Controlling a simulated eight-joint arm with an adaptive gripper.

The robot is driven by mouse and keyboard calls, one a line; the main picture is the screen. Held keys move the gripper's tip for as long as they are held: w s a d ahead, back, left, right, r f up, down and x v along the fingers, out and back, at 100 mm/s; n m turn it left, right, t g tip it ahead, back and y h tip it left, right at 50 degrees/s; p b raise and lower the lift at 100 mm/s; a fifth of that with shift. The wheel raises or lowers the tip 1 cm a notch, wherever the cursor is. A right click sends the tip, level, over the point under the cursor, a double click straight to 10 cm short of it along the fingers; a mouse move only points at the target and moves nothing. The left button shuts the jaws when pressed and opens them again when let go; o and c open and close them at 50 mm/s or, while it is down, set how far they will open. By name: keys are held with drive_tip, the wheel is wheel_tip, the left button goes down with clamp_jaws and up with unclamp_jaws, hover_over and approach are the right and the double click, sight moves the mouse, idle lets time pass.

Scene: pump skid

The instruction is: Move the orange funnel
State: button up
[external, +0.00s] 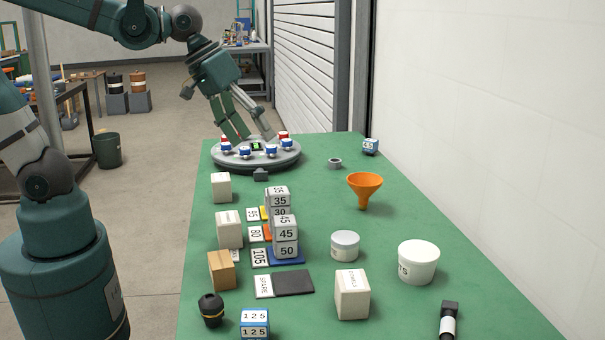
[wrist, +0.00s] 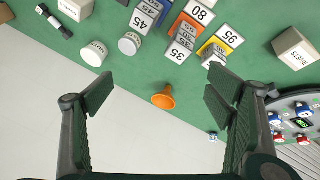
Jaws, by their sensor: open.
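The orange funnel (external: 365,189) stands on the green table at the right, wide mouth up and spout down. In the wrist view the funnel (wrist: 164,98) shows between my fingers in the picture, near the table edge. My gripper (external: 253,137) is open and empty. It hangs over the round grey turntable at the far end of the table, to the left of the funnel and apart from it. Both fingers of my gripper (wrist: 160,76) show spread wide in the wrist view.
The turntable (external: 258,162) carries several blue and red pieces. A small blue-white cube (external: 370,146) and a dark ring (external: 335,162) lie behind the funnel. Number blocks (external: 285,236) are stacked left of it. A white tub (external: 418,262) and a round tin (external: 345,246) stand in front.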

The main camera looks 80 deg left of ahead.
drive_tip(key=w+a+r+n+g+p, duration=0.1)
drive_tip(key=w+a+n+p, duration=0.3)
drive_tip(key=w, duration=0.6)
drive_tip(key=n+g+h+p, duration=0.25)
drive_tip(key=n+p, duration=0.55)
drive_tip(key=n, duration=0.6)
hover_over(364, 180)
drive_tip(key=s, duration=0.3)
drive_tip(key=shift+h, duration=0.45)
drive_tip(key=shift+w+d+f, duration=0.1)
drive_tip(key=shift+d+f, duration=0.05)
drive_tip(key=shift+f, duration=2.05)
drive_tip(key=shift+w+d+f, duration=0.1)
drive_tip(key=shift+f, duration=2.15)
drive_tip(key=shift+d+f, duration=0.15)
drive_tip(key=shift+f, duration=2.05)
drive_tip(key=shift+x, duration=3.9)
drive_tip(key=c, duration=1)
